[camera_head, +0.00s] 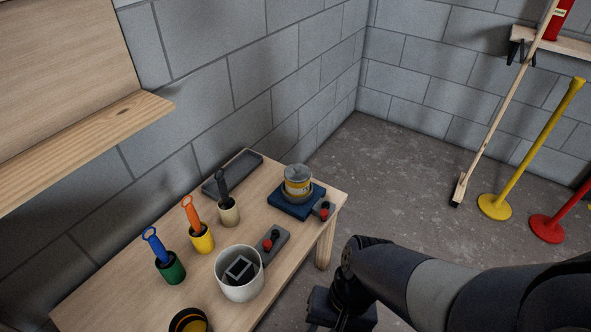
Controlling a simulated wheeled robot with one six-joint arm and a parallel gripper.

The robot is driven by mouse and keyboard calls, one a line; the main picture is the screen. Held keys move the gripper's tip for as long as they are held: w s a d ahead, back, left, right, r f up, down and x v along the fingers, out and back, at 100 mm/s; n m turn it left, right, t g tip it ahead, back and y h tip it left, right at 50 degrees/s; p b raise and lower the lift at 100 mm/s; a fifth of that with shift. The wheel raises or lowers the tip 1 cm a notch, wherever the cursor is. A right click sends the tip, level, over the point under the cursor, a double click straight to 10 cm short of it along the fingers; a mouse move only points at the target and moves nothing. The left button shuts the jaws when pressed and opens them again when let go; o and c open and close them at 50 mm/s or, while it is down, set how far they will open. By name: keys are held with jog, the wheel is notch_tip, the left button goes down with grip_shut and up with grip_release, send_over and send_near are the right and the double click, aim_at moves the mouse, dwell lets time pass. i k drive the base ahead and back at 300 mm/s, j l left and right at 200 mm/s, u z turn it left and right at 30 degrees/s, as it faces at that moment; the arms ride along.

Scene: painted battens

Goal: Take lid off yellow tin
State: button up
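A tin with a yellow band (297,187) stands upright on a dark blue base (284,201) at the far right end of the wooden table. Its top (297,172) looks pale grey, like a lid in place, but it is small in the picture. My gripper (341,312) is at the bottom, off the table's right side and well apart from the tin. It is dark and partly hidden by my arm, so its fingers do not show clearly.
Blue-, orange- and black-handled tools stand in green (170,268), yellow (202,239) and cream (229,213) cups on the table (130,302). A white bucket (239,281), a grey box with a red button (269,244) and a dark tray (232,173) are nearby. A wooden shelf (95,140) juts out left.

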aim_at(296, 172)
jog(key=i+l, duration=0.15)
jog(key=i, duration=0.8)
